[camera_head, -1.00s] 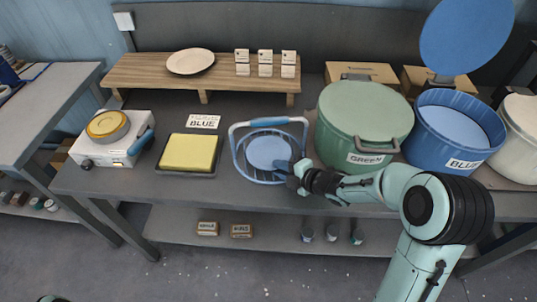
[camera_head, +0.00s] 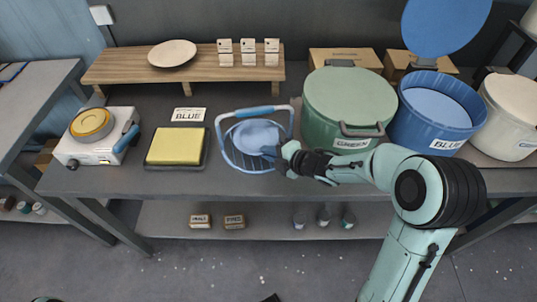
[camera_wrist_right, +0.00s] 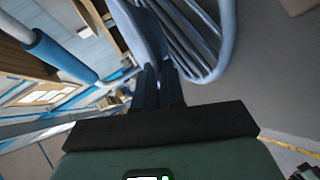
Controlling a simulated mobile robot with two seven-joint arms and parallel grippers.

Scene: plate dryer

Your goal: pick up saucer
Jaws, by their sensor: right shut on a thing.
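A blue saucer (camera_head: 255,135) is at the blue wire basket (camera_head: 233,158) on the table and looks tilted. My right gripper (camera_head: 278,152) is at the saucer's lower right edge and is shut on it. In the right wrist view, the two dark fingers (camera_wrist_right: 160,88) close on the thin blue-grey saucer (camera_wrist_right: 137,32), with the basket's wires (camera_wrist_right: 203,45) close beside them. Whether the saucer still touches the basket is hard to tell. My left gripper is not in view.
Left of the basket are a yellow pad (camera_head: 175,146) in a dark tray and a white scale (camera_head: 92,150). A green bin (camera_head: 345,110) and an open blue bin (camera_head: 435,115) stand right. A wooden shelf (camera_head: 120,70) behind holds a cream plate (camera_head: 172,53).

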